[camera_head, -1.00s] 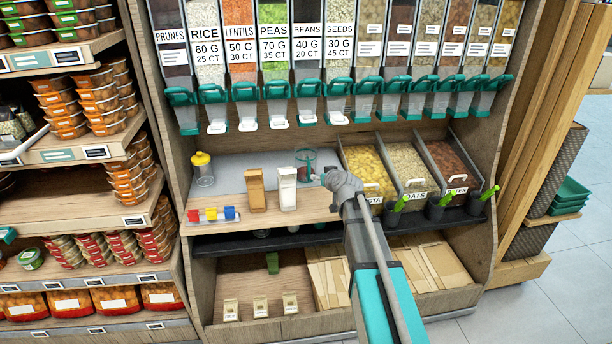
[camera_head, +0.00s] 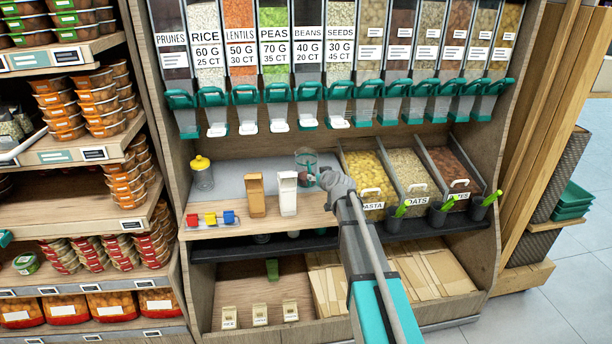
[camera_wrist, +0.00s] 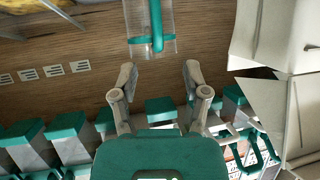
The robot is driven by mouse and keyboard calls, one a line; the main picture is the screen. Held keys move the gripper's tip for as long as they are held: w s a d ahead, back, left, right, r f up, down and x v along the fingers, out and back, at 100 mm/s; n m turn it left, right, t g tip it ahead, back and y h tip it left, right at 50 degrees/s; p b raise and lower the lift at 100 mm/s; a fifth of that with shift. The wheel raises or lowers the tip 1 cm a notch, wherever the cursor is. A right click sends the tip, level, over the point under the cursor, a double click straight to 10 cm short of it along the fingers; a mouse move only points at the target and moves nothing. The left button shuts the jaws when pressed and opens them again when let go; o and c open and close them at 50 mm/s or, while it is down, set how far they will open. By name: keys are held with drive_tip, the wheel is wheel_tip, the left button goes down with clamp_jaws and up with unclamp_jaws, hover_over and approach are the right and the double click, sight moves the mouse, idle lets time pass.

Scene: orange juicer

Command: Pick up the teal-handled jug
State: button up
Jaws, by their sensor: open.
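The clear jug with a teal handle (camera_head: 305,161) stands on the counter behind the white carton. In the wrist view the jug (camera_wrist: 134,22) is at the top centre, cut off by the frame edge, with its teal handle turned toward my gripper. My gripper (camera_wrist: 160,76) is open and empty, its two fingers on either side of the handle's line but short of it. In the head view my gripper (camera_head: 325,178) is just right of and in front of the jug, and my arm hides part of the counter there.
A white carton (camera_head: 288,198) and a brown carton (camera_head: 256,197) stand just left of the gripper. A yellow-lidded jar (camera_head: 202,175) and small coloured blocks (camera_head: 210,218) are farther left. Food bins (camera_head: 370,178) stand to the right. Teal-handled dispensers (camera_head: 278,95) hang above.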

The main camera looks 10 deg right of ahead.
sight(310, 172)
drive_tip(key=shift+b+x, duration=0.45)
drive_tip(key=shift+x, duration=1.3)
drive_tip(key=shift+b+x, duration=0.9)
drive_tip(key=shift+x, duration=1.7)
drive_tip(key=shift+d+r, duration=0.1)
drive_tip(key=shift+d, duration=0.05)
clamp_jaws()
